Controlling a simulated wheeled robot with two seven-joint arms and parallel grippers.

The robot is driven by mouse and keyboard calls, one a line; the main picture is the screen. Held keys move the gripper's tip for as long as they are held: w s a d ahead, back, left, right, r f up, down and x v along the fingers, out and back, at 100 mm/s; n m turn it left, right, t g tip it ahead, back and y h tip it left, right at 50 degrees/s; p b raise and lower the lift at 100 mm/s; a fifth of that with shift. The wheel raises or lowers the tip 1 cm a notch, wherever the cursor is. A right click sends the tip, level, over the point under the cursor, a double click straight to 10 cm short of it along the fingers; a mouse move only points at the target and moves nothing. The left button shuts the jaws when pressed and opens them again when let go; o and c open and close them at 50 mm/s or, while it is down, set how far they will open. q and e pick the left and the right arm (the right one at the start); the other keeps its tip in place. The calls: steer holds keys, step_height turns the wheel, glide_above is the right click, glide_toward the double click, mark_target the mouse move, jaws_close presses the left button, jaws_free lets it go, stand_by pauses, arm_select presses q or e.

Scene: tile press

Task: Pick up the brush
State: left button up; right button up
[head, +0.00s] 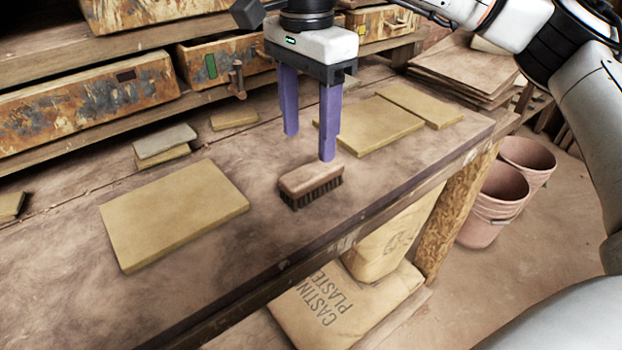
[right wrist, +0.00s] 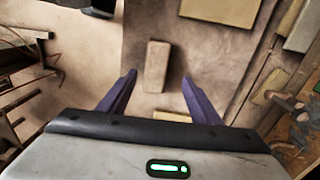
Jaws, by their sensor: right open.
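The brush (head: 311,184) has a brown wooden back and dark bristles. It lies bristles down on the workbench (head: 255,228), near its front edge. My right gripper (head: 309,146) is open, with two purple fingers pointing down, above and slightly behind the brush in the head view. In the right wrist view the brush (right wrist: 157,66) shows between and beyond the two open fingertips (right wrist: 158,76), with nothing held. The fingers appear apart from the brush. My left gripper is not in view.
A large tan tile (head: 174,212) lies left of the brush, and more tan tiles (head: 370,124) lie behind to the right. Small blocks (head: 164,142) sit toward the back. Worn drawers (head: 88,100) line the rear.

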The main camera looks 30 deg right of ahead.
mark_target(312, 169)
steer(key=shift+s+d+f, duration=0.1)
steer(key=shift+s+f, duration=0.1)
steer(key=shift+f, duration=1.35)
steer(key=shift+s+d+f, duration=0.1)
steer(key=shift+s+f, duration=0.05)
steer(key=shift+f, duration=1.35)
steer(key=c, duration=1.2)
step_height(312, 169, up, 10)
steer(key=o, duration=0.5)
steer(key=c, duration=0.3)
